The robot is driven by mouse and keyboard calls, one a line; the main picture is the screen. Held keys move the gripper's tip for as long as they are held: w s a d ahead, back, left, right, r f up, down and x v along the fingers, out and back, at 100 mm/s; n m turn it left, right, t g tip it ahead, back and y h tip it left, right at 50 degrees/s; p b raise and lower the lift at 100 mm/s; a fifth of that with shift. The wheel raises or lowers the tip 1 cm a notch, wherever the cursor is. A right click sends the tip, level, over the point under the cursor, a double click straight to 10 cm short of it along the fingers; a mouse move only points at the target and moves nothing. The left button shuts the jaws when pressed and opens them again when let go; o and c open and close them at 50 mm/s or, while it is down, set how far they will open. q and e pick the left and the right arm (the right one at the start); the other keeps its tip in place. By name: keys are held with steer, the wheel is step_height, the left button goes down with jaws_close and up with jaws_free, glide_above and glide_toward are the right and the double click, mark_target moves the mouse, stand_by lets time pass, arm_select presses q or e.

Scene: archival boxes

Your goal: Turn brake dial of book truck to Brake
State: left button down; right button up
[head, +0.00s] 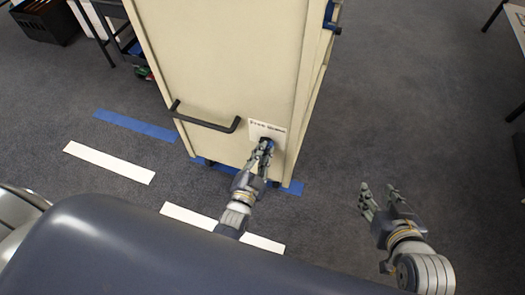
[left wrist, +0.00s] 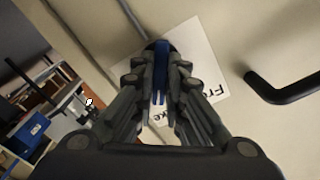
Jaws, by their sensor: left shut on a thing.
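The cream book truck (head: 215,70) stands in front of me. On the lower right of its end panel is a white label (head: 267,130), which also shows in the left wrist view (left wrist: 203,65) with "Fr" and "ke" partly readable. The brake dial's blue grip (left wrist: 160,60) lies between the fingers of my left gripper (head: 264,152), which is shut on it. The fingers hide much of the dial and label, so I cannot tell which word it points to. My right gripper (head: 382,198) is open and empty above the floor, to the right.
A black handle (head: 205,123) sticks out of the truck's panel left of the dial. Blue tape (head: 136,125) and white strips (head: 108,162) mark the carpet. A black crate (head: 45,20) is at the far left. The floor right of the truck is clear.

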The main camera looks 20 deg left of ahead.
stand_by(0.3)
arm_select(q)
steer(key=c, duration=1.6)
jaws_free()
steer(key=shift+c, duration=0.2)
steer(key=s, duration=1.2)
steer(key=shift+a, duration=0.2)
